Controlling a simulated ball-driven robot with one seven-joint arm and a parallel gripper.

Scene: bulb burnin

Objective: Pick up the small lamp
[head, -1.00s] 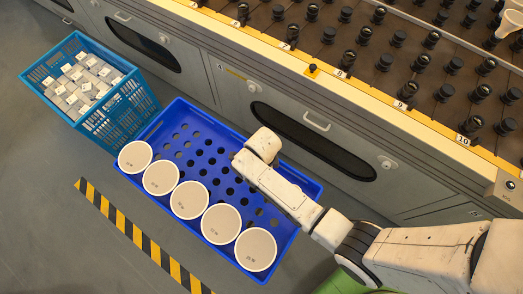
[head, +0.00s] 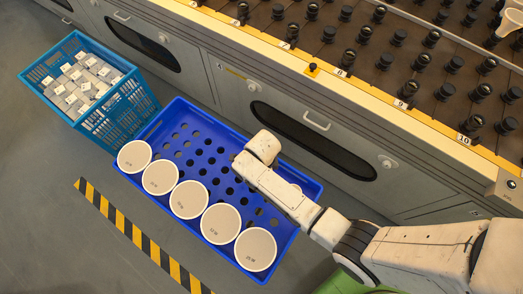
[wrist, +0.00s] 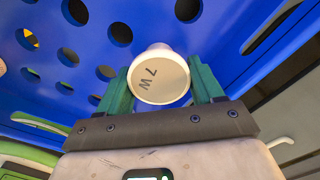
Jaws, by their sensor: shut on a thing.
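In the wrist view a small white lamp (wrist: 158,80) with a round face marked "7 W" sits between the two green fingers of my gripper (wrist: 162,88). The gripper is shut on it, one finger on each side. The blue perforated crate (wrist: 225,45) fills the background behind it. In the head view my arm reaches over the blue crate (head: 165,120). My gripper and the held lamp are hidden there by the arm.
Several larger white round lamps (head: 190,200) line the crate's near edge. A lighter blue basket (head: 120,110) holds several white boxes at left. A long bench (head: 345,75) with rows of black sockets runs behind. A striped floor line (head: 140,238) lies in front.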

